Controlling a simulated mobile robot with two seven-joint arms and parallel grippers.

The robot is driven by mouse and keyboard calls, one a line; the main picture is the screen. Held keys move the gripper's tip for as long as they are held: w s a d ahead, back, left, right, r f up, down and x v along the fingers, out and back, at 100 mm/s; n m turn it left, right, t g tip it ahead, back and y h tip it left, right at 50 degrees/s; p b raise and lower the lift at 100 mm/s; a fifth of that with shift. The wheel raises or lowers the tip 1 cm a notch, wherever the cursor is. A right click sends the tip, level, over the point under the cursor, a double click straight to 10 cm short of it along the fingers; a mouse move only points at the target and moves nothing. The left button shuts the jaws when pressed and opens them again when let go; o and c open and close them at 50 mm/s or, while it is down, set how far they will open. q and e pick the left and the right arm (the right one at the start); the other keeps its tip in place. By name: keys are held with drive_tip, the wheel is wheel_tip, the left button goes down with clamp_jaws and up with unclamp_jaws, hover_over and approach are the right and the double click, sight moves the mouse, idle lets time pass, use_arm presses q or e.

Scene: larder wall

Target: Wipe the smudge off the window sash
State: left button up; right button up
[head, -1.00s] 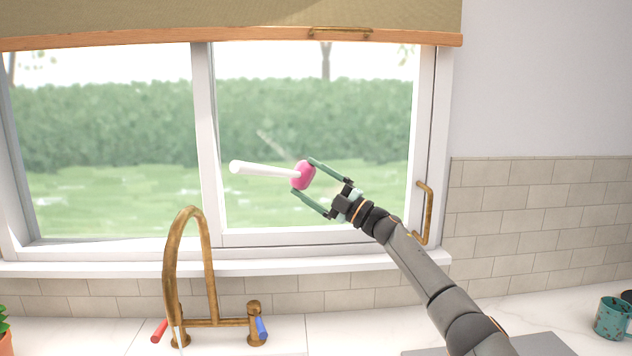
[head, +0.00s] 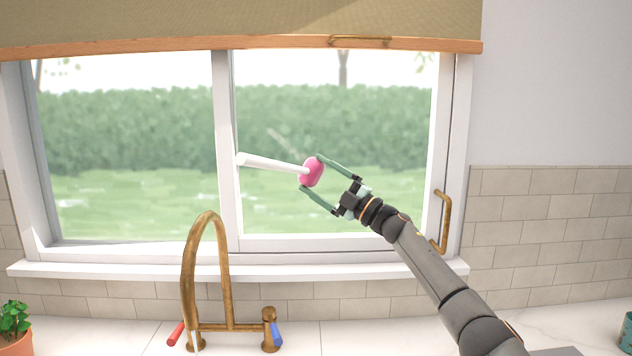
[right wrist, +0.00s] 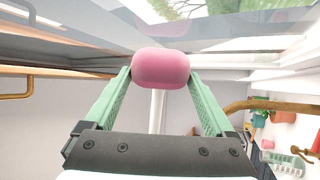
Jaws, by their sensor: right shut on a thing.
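My right gripper (head: 311,172) is shut on the pink head of a wiper (head: 312,172), in front of the window's right sash (head: 330,243). The wiper's white handle (head: 270,163) points left in the head view. In the right wrist view the pink head (right wrist: 161,68) sits between the green fingertips, with the white handle below it. A faint pale streak (head: 282,142) shows on the right pane just above the handle. I cannot tell whether it is the smudge or a reflection. Contact between wiper and glass cannot be made out. My left gripper is not in view.
A brass tap (head: 207,270) with red and blue levers rises below the window. A brass handle (head: 444,222) is on the sash's right side. A rolled blind (head: 240,27) hangs above. A potted plant (head: 14,322) stands at the lower left.

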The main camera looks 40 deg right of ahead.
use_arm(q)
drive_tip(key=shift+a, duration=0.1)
use_arm(e)
drive_tip(key=s+d, duration=1)
drive_tip(key=d, duration=0.2)
drive_tip(key=shift+s+d, duration=0.25)
idle(1.1)
drive_tip(key=shift+r, duration=0.1)
